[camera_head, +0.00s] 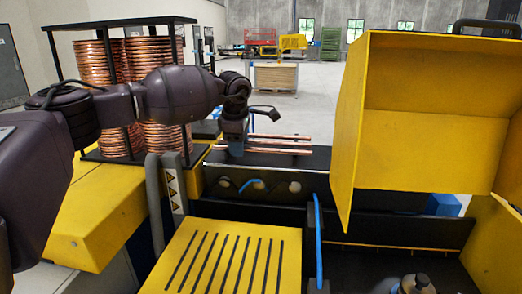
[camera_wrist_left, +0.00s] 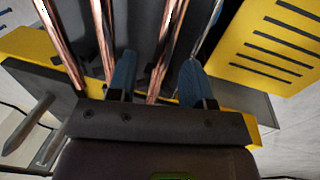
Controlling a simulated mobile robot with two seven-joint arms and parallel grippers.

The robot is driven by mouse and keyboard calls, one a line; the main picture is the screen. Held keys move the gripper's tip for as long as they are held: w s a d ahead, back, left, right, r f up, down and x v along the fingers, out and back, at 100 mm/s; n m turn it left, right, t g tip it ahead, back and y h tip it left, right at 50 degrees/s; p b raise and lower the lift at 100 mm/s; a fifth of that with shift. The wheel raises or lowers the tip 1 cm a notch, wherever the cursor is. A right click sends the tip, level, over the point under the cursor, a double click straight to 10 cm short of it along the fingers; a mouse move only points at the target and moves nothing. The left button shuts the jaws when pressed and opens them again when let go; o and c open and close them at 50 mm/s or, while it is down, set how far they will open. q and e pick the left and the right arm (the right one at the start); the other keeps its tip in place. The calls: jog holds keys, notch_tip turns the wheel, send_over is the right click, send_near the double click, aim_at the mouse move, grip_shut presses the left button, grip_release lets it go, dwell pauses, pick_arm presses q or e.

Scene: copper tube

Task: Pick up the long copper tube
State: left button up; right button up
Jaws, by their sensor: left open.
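Several long copper tubes (camera_head: 285,151) lie side by side across the dark top of the machine in the head view. My left gripper (camera_head: 236,152) reaches down over their left part, pointing downward. In the left wrist view, the two blue fingers of the left gripper (camera_wrist_left: 159,65) are apart. One copper tube (camera_wrist_left: 168,55) runs between the fingers, and another copper tube (camera_wrist_left: 62,45) lies outside them to the left. I cannot tell whether the fingers touch any tube.
A black rack (camera_head: 118,24) with stacked copper coils (camera_head: 97,62) stands behind my left arm. A raised yellow cover (camera_head: 433,138) stands to the right of the tubes. A slotted yellow panel (camera_head: 191,232) is in front. A blue upright strip (camera_head: 318,240) stands between panel and cover.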

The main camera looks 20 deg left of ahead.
pick_arm(q)
grip_shut()
notch_tip(320, 180, up, 10)
jog(key=b, duration=0.1)
dwell(0.6)
